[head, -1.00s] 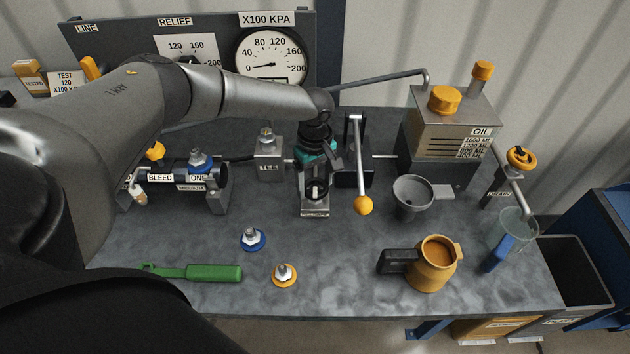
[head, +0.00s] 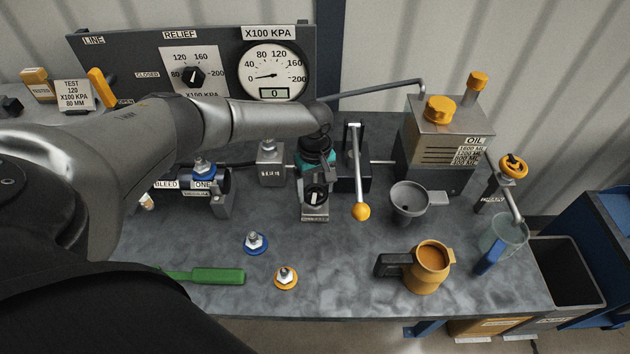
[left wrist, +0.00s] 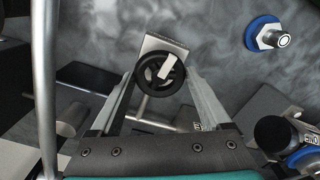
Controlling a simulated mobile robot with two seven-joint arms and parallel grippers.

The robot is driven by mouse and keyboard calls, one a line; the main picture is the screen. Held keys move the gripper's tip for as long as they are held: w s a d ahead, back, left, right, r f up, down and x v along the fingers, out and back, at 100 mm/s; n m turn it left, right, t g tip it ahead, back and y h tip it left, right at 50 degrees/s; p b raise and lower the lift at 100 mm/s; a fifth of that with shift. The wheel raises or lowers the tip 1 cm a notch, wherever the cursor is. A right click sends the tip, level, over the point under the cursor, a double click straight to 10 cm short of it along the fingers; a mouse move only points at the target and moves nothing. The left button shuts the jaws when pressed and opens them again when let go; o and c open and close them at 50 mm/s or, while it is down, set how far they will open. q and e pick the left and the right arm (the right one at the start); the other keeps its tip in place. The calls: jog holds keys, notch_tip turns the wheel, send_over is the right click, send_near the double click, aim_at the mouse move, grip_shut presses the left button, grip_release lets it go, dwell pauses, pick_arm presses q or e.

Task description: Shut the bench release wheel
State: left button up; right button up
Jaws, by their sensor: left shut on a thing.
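The bench release wheel is a small black handwheel (head: 316,197) with a white pointer, mounted on a grey metal block in the middle of the bench. It also shows in the left wrist view (left wrist: 153,86), with the white pointer slanted. My left gripper (head: 317,184) reaches down onto the wheel from behind. In the left wrist view its two fingers (left wrist: 162,79) lie on either side of the wheel rim, shut on it. The gripper body hides the part behind the wheel in the head view. My right gripper is not in view.
A lever with an orange ball (head: 361,212) stands close right of the wheel. A grey funnel (head: 408,201), an orange jug (head: 431,268) and an oil tank (head: 446,135) are further right. Two couplers and a green-handled tool (head: 215,276) lie in front. The gauge (head: 272,72) reads near 0.

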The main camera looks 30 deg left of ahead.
pick_arm(q)
jog(key=shift+r+m+p, duration=0.1)
jog(key=shift+m+p, duration=0.8)
jog(key=shift+p, duration=0.45)
jog(key=shift+m+p, duration=0.6)
jog(key=shift+m, duration=0.6)
jog(key=m, duration=1)
jog(key=shift+m, duration=0.4)
jog(key=m, duration=0.4)
jog(key=shift+m, duration=0.3)
jog(key=m+b, duration=0.1)
jog(key=m, duration=0.9)
jog(key=shift+b, duration=0.35)
jog(key=m+b, duration=0.1)
jog(key=m, duration=0.3)
jog(key=shift+m, duration=0.4)
